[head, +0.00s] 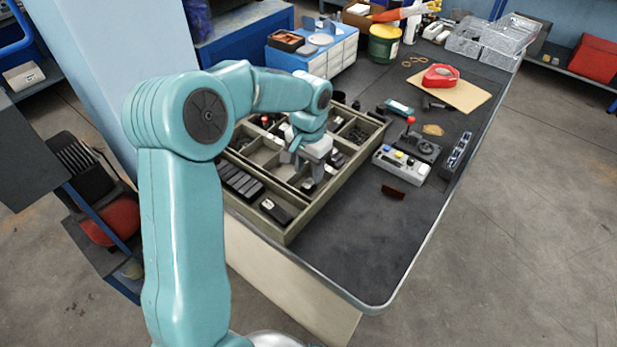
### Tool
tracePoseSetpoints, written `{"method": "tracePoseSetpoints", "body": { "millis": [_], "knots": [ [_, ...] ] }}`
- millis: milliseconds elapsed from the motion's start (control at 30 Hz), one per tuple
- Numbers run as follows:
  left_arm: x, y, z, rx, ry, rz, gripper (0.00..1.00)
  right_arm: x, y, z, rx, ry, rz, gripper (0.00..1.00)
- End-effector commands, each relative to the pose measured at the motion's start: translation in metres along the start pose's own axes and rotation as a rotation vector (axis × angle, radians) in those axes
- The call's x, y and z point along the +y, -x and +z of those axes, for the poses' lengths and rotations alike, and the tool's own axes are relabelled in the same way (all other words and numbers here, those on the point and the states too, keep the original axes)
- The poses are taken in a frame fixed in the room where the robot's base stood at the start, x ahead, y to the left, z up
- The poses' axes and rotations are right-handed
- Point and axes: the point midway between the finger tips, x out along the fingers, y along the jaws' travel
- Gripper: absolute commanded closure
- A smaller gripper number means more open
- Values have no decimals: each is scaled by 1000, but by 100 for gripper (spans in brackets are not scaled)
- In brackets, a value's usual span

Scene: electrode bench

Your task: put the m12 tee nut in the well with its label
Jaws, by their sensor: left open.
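A sectioned tray (296,229) stands on the dark bench, with several compartments holding small dark parts. My left arm comes in from the left and reaches over it. My left gripper (308,172) is open and points down at the middle of the tray, hiding part of the compartments beneath it. I cannot tell whether its fingers touch anything. I cannot make out the m12 tee nut among the small parts, and no well label is large enough to read. My right gripper is out of view.
A red tape dispenser (440,76) lies on a board (462,94) farther back. The bench's front right is clear (365,250).

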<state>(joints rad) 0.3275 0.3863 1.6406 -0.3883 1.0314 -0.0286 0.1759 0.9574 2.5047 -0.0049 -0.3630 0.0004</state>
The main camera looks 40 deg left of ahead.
Motion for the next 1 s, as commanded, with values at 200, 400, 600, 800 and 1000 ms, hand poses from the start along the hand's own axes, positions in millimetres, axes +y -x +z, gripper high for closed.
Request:
{"method": "tracePoseSetpoints", "body": {
  "millis": [200, 400, 600, 800, 1000],
  "knots": [
    [0, 50, 0, 3, -1, 0, 54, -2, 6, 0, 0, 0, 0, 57],
    [0, 70, 0, 0, -1, 1, 54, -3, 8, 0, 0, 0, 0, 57],
    [0, 73, 0, 0, -1, 1, 54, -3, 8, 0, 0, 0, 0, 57],
    [0, 73, 0, 0, -1, 0, 54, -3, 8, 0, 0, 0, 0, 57],
    [0, 73, 0, 0, -1, 0, 54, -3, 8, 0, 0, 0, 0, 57]
  ]
}}
